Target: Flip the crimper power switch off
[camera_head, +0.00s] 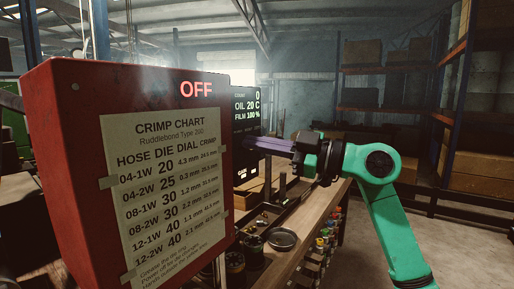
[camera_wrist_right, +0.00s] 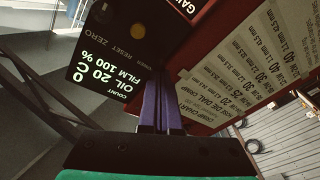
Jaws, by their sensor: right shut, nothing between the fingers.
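The red crimper cabinet (camera_head: 55,130) fills the left of the head view, with a lit red OFF sign (camera_head: 196,89) at its top edge. Its dark control panel (camera_head: 243,160) stands beside it; in the wrist view the panel (camera_wrist_right: 100,45) shows a lit readout and small lettering. A power switch cannot be made out clearly. My right gripper (camera_head: 249,143) has its purple fingers together with nothing between them, pointing at the panel. In the wrist view, the fingertips (camera_wrist_right: 159,82) are by the gap between panel and cabinet; contact cannot be told. My left gripper is out of view.
A paper crimp chart (camera_head: 165,185) is taped to the cabinet. A wooden bench (camera_head: 318,208) with a round dish (camera_head: 282,240) and small parts lies below my right arm. Shelves with boxes stand behind. Open floor lies at the right.

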